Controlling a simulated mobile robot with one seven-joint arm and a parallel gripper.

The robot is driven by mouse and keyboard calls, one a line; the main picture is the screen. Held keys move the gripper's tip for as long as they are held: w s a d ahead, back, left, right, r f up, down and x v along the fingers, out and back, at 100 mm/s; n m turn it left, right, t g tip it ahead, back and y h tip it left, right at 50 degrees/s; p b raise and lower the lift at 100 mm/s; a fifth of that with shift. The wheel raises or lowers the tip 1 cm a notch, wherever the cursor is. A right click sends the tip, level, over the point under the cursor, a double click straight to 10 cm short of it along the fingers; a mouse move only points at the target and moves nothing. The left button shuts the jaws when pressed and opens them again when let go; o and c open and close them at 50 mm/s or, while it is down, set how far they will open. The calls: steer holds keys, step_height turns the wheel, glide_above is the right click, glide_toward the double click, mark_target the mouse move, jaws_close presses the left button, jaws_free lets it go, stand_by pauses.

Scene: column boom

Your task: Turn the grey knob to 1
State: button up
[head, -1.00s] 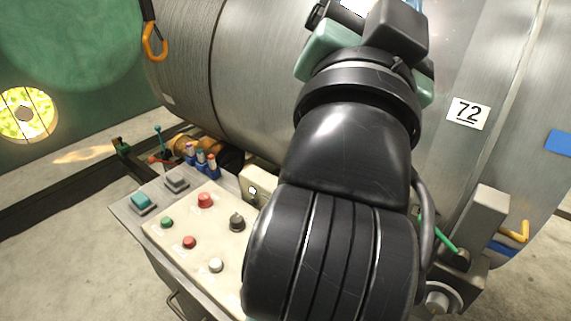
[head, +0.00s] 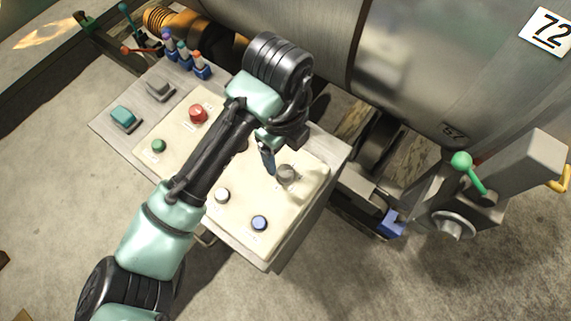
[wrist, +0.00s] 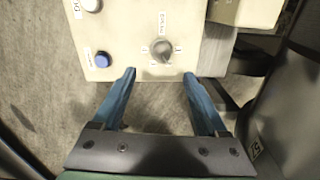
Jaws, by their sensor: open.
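The grey knob (head: 287,174) sits on the cream control panel (head: 240,205), near its right end. In the wrist view the grey knob (wrist: 161,50) has small marks and a label around it, too small to read; I cannot tell which mark it points to. My gripper (wrist: 159,76) is open and empty, its two blue fingers apart. In that view the knob lies just beyond the fingertips, roughly centred between them, not visibly touched. In the head view my gripper (head: 268,160) hangs close beside the knob, partly hidden by my wrist.
A blue button (head: 259,222), a white button (head: 222,195), a red button (head: 198,113) and a green button (head: 158,145) share the panel. A large metal drum (head: 440,70) stands behind. A green-knobbed lever (head: 462,160) stands to the right.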

mark_target(285, 171)
steer(key=f, duration=0.6)
steer(key=f+p, duration=0.1)
steer(key=f, duration=0.2)
steer(key=shift+w+d+f, duration=0.1)
steer(key=shift+w+f, duration=0.15)
steer(key=shift+f, duration=0.15)
steer(key=shift+c, duration=0.2)
jaws_close()
